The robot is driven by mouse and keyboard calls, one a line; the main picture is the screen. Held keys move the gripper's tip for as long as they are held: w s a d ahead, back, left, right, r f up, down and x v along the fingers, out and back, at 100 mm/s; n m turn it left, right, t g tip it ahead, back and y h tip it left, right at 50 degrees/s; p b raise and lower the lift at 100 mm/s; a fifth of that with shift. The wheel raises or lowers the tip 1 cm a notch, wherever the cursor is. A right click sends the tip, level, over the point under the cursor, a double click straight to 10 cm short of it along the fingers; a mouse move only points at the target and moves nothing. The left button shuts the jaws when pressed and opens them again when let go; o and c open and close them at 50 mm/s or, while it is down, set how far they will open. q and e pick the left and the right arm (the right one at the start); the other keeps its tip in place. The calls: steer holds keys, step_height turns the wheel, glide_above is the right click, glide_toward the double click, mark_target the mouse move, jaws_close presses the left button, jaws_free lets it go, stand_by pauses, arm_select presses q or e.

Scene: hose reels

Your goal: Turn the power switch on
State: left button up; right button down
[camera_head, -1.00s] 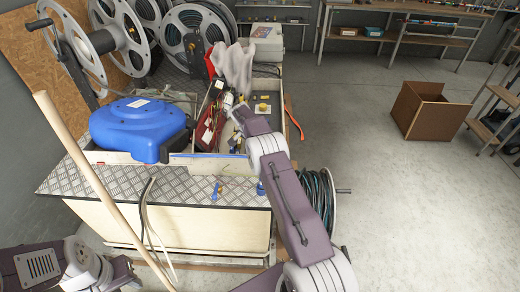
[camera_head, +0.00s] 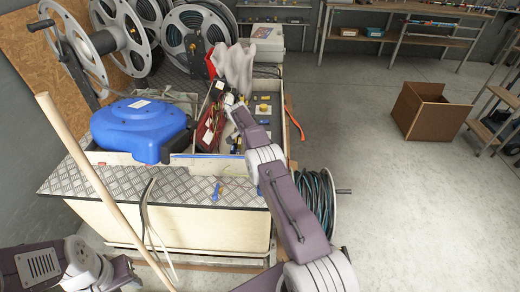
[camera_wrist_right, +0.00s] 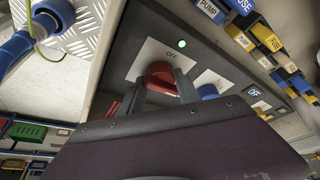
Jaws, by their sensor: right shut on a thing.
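In the right wrist view a red rotary knob (camera_wrist_right: 158,72) sits on a white plate marked OFF, on a dark panel (camera_wrist_right: 135,45). A green lamp (camera_wrist_right: 182,43) glows beside the plate. My right gripper (camera_wrist_right: 160,80) is shut on the red knob, one finger on each side of it. The plate's other markings are partly hidden by the fingers. In the head view my right arm (camera_head: 285,205) reaches over the bench to the panel; the knob and fingertips cannot be made out there. Of my left arm only links show at the lower left; its gripper is not seen.
A blue knob (camera_wrist_right: 208,91) is beside the red one on the panel. A blue hose reel (camera_head: 140,125) sits on the bench left of my right arm. A wooden pole (camera_head: 85,165) leans at the front. A green hose reel (camera_head: 318,200) stands at right.

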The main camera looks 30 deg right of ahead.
steer(key=c, duration=1)
jaws_free()
steer(key=shift+w+r, duration=0.15)
steer(key=shift+r, duration=0.05)
steer(key=shift+o, duration=0.5)
steer(key=shift+f, duration=0.1)
steer(key=v, duration=0.9)
